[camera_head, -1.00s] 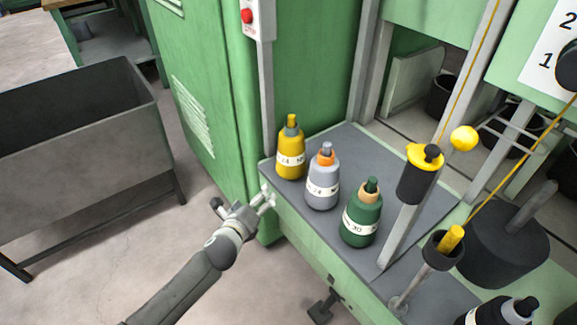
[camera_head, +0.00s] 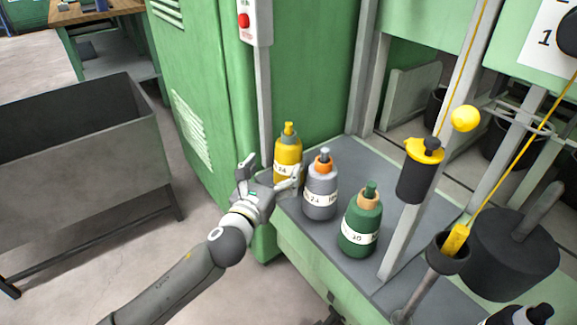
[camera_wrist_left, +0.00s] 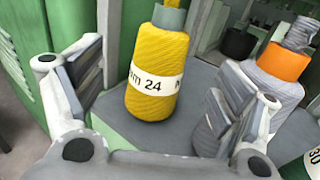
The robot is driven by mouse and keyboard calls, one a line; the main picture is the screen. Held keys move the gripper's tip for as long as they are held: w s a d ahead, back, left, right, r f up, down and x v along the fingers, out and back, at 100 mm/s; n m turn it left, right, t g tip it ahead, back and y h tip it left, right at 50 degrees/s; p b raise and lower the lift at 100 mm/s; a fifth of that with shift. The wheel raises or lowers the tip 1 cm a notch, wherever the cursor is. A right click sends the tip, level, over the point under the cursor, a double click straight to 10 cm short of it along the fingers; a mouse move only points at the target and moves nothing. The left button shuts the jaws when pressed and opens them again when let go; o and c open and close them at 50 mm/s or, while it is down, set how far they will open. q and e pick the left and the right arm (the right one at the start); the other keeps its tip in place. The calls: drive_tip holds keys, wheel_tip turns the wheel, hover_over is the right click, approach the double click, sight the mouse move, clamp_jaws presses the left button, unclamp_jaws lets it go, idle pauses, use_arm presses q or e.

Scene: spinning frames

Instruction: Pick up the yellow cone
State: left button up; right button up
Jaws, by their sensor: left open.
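The yellow cone (camera_head: 289,158) is a bobbin of yellow yarn with a white label, upright at the left end of the grey shelf (camera_head: 330,248). My left gripper (camera_head: 270,172) is open in front of it and slightly to its left. In the left wrist view the yellow cone (camera_wrist_left: 160,70) stands upright between and beyond the two open fingers (camera_wrist_left: 155,95), with a visible gap to the left finger. The right finger partly covers the grey cone there. I cannot tell whether either finger touches the yellow cone. My right gripper is not in view.
A grey cone with an orange top (camera_head: 320,190) stands close to the right of the yellow cone. A green cone (camera_head: 361,222) is further right, near a metal post (camera_head: 408,235). A green cabinet (camera_head: 215,110) rises behind and left. A grey bin (camera_head: 85,150) stands at far left.

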sight(289, 146)
use_arm(q)
drive_tip(key=x, duration=0.3)
drive_tip(key=shift+w+d, duration=0.1)
drive_tip(key=shift+w, duration=0.2)
drive_tip(key=shift+b+x, duration=0.75)
drive_tip(key=shift+x, duration=1.55)
drive_tip(key=shift+w+d+r, duration=0.15)
drive_tip(key=shift+w+d, duration=0.25)
drive_tip(key=shift+w, duration=0.1)
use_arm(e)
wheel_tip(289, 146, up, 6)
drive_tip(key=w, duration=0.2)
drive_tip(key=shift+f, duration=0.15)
use_arm(q)
drive_tip(key=shift+r, duration=0.1)
drive_tip(key=c, duration=1.9)
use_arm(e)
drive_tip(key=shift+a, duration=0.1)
